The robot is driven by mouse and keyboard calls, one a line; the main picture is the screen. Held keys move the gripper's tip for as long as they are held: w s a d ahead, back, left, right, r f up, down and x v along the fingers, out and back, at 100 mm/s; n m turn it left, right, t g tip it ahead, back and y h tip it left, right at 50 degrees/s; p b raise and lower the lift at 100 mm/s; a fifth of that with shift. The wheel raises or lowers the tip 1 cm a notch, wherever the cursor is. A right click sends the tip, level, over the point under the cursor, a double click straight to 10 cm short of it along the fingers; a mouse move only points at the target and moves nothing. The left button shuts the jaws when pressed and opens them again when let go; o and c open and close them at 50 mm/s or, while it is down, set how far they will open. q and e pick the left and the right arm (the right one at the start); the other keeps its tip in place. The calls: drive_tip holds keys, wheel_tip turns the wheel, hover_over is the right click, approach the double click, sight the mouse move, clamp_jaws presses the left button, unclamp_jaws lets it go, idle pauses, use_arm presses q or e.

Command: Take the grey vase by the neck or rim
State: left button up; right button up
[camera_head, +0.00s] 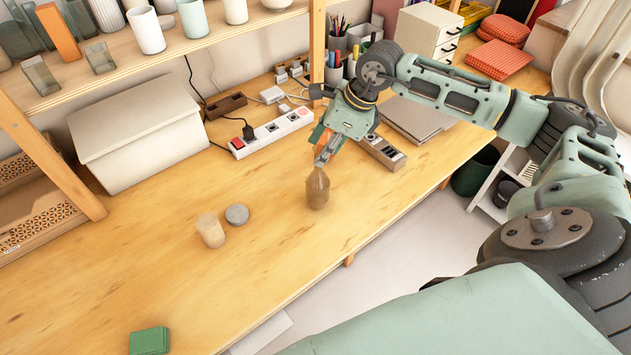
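A small brown, grey-brown vase (318,190) with a rounded body and narrow neck stands upright on the wooden table, right of the middle. It is browner than the task's grey. My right gripper (322,159) points down at the top of this vase, its fingertips at the neck and partly covering it. The fingers look close together, but whether they are shut on the neck is too small to tell. My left gripper is not in view.
A beige cup-like piece (210,231) and a grey round lid (237,214) stand left of the vase. A power strip (270,132) and a grey-brown block (382,152) lie behind. A green box (149,341) is at the front left. The table's front-left middle is clear.

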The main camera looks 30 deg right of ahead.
sight(318, 179)
drive_tip(key=p+x, duration=0.1)
drive_tip(key=x, duration=0.3)
drive_tip(key=shift+a+f, duration=0.1)
drive_tip(key=shift+f, duration=0.1)
drive_tip(key=shift+s+r, duration=0.1)
drive_tip(key=shift+s, duration=0.1)
drive_tip(key=c, duration=0.4)
clamp_jaws()
